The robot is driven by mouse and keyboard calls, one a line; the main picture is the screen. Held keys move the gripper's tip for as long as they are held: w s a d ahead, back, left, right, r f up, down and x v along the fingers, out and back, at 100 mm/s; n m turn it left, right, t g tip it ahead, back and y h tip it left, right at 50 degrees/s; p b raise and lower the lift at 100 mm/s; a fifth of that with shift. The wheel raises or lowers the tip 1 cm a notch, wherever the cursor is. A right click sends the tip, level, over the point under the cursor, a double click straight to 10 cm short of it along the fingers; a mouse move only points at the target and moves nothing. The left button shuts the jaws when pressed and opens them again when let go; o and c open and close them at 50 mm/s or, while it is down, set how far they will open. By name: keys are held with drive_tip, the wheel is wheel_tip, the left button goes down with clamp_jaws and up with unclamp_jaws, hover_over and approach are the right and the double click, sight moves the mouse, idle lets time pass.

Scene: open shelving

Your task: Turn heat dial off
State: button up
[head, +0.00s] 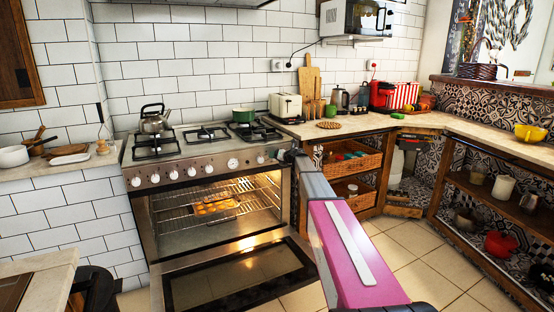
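The stove (180,160) stands at left centre with a row of white round dials along its front panel. The leftmost dial (136,181) and the larger, marked round dial (233,163) show clearly. I cannot tell from here which one is the heat dial or where the dials point. My arm reaches in from the bottom right, and my gripper (291,157) is at its far end, by the right end of the panel. The fingers are too small and hidden to tell whether they are open or shut. My arm covers the right edge of the stove.
The oven door (240,280) hangs open into the floor space, with the oven lit and a tray (218,204) inside. A kettle (154,119) and a green pot (243,114) stand on the hob. A toaster (286,106) is on the counter. The tiled floor (420,260) at right is clear.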

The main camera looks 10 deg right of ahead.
drive_tip(key=v, duration=1)
drive_tip(key=shift+s+d+r, duration=0.2)
drive_tip(key=shift+s, duration=0.1)
